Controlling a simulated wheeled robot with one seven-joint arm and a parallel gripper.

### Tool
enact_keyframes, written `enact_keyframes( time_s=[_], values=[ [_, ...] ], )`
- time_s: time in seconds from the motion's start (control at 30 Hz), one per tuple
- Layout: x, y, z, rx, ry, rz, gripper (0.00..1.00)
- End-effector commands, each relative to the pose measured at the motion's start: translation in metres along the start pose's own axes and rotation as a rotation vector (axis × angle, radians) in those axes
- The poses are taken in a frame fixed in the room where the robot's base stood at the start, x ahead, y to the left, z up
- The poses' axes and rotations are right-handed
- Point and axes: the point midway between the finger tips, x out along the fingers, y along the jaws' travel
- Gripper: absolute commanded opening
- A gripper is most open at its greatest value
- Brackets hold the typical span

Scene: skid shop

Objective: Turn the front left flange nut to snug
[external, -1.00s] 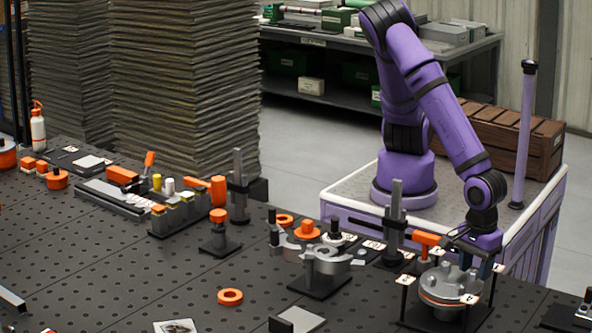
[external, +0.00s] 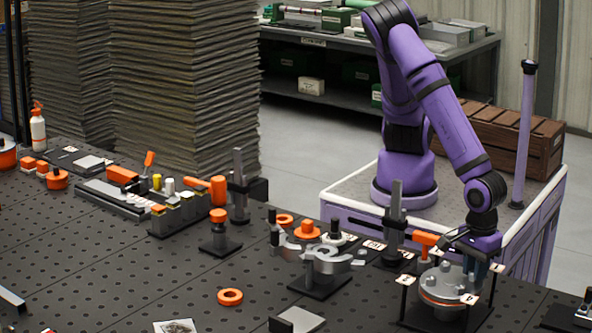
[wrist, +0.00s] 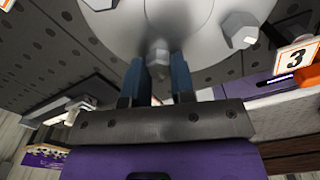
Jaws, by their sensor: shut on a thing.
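The round grey flange (external: 436,286) with an orange ring stands on a dark base at the table's right end. In the wrist view its pale disc (wrist: 195,22) fills the top, with one hex nut (wrist: 238,30) at right and another (wrist: 98,4) at upper left. My gripper (wrist: 160,62) points at the flange, its two blue fingers shut on a flange nut (wrist: 158,52) at the rim. The fingers and shadow hide most of that nut. In the external view my gripper (external: 469,265) is over the flange's far right side, and the nut is hidden.
Number cards stand around the flange, including a 3 card (wrist: 297,58). An orange-handled tool (external: 425,239) stands close behind the flange. Grey clamp parts (external: 322,262) and a dark upright post (external: 396,215) are to the left.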

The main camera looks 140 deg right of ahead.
Motion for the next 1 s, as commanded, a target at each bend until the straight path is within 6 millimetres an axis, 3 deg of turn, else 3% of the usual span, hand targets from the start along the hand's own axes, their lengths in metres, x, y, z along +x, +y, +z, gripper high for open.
enact_keyframes(
  time_s=[0.6, 1.0],
  values=[
    [-0.0012, 0.0029, 0.0006, 0.477, -0.002, 0.002, 0.0],
    [-0.0012, 0.0036, 0.0015, 0.669, -0.001, 0.003, 0.0]
  ],
)
